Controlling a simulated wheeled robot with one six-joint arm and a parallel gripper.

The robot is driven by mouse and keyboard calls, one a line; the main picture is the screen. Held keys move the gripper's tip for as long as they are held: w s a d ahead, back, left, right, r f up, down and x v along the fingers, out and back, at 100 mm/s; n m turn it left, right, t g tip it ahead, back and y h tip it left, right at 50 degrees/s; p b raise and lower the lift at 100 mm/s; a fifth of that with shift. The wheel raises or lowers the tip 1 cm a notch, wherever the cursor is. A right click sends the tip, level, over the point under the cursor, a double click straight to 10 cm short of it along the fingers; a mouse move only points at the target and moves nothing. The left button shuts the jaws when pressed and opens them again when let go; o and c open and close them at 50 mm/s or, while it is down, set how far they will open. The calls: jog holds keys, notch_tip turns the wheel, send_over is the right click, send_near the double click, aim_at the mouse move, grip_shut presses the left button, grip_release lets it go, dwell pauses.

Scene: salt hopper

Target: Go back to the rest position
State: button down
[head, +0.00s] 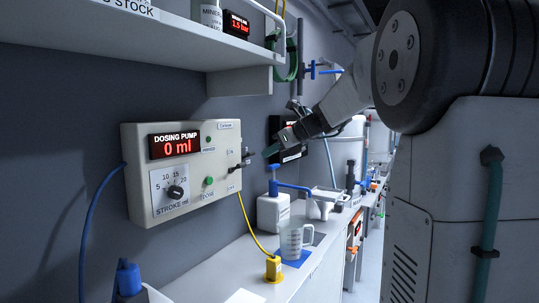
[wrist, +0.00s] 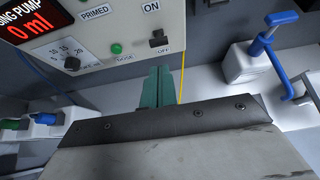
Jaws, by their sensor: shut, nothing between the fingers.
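My gripper (head: 271,150) is in front of the wall, just to the right of the dosing pump box (head: 140,190) in the head view. Its teal fingers (wrist: 157,86) are together and empty in the wrist view, pointing at the lower edge of the box beneath the OFF label. The black switch (wrist: 158,38) on the box sits between the ON and OFF labels. The fingers appear apart from it. The pump display (head: 174,145) reads 0 ml.
A shelf (head: 150,35) overhangs at upper left. A yellow cable (head: 249,226) hangs from the box.

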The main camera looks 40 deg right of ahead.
dwell(0.3)
jog(key=s+a+f+n+g+h, duration=0.1)
jog(key=s+a+f+n+g, duration=0.2)
jog(key=s+a+f+n, duration=0.3)
jog(key=s+a+f+n+g+h, duration=0.1)
jog(key=s+a+f+n+g, duration=0.2)
jog(key=s+a+f+n, duration=0.4)
jog(key=s+a+f+n+g+h, duration=0.2)
jog(key=s+a+f+n, duration=0.5)
jog(key=s+n, duration=1.2)
jog(key=s+a+g, duration=0.1)
jog(key=a, duration=0.1)
jog(key=shift+s+a+g, duration=0.3)
jog(key=shift+s+a, duration=0.1)
jog(key=shift+f, duration=0.1)
